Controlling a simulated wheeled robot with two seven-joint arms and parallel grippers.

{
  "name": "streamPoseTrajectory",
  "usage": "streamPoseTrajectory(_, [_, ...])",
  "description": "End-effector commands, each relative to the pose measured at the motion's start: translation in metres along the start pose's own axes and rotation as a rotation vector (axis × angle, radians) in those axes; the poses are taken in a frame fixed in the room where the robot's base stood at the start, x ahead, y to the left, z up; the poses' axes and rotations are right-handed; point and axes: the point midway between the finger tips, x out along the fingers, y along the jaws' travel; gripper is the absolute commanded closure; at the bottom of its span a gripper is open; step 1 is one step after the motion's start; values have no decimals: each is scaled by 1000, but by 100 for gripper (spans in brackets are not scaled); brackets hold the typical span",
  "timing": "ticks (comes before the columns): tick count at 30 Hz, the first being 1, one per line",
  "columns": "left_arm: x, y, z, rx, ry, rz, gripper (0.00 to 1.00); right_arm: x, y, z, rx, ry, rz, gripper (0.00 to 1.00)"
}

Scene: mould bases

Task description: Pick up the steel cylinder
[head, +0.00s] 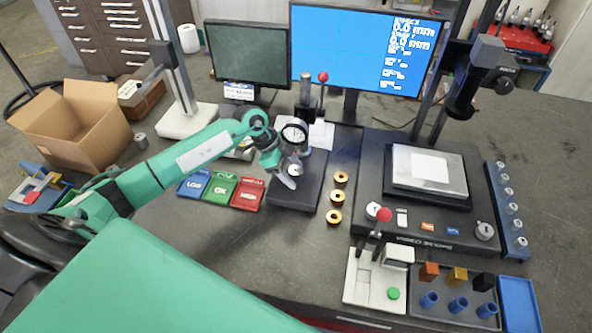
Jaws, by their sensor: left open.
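My left gripper (289,180) is at the dial gauge stand, its fingers low over the stand's dark base (310,190), below the round dial gauge (294,132). It is open. A small shiny steel piece (295,169) shows right at the fingers, under the gauge; it looks like a steel cylinder, partly hidden by the gripper. I cannot tell whether the fingers touch it. Another small grey cylinder (141,140) stands beside the cardboard box. My right gripper is not in view.
Blue, green and red trays (221,188) lie left of the gauge stand. Several brass rings (338,196) lie to its right. A measuring machine with a dark base (420,222) and a blue rack of steel cylinders (507,207) stand farther right. A white lever fixture (375,280) is in front.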

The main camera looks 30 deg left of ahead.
Motion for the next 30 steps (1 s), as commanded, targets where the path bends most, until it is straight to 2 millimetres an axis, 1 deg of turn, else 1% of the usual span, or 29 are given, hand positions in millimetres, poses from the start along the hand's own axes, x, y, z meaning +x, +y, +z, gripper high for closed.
streamPoseTrajectory(5, [1,0,0,0,0,-1,38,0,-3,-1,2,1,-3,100])
streamPoseTrajectory(6, [1,0,0,0,0,-1,40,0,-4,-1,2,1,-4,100])
streamPoseTrajectory(8, [1,0,0,0,0,-1,52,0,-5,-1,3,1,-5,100])
streamPoseTrajectory(9, [1,0,0,0,0,-1,60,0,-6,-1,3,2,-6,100])
streamPoseTrajectory(11, [1,0,0,0,0,-1,72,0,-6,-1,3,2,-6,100])
streamPoseTrajectory(12, [1,0,0,0,0,-1,80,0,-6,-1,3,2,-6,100])
streamPoseTrajectory(15, [1,0,0,0,0,-1,99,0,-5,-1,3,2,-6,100])
streamPoseTrajectory(23, [-1,-1,-1,1,2,-2,100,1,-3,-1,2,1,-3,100])
streamPoseTrajectory(30, [-10,-2,-7,4,2,-4,100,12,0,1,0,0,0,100])
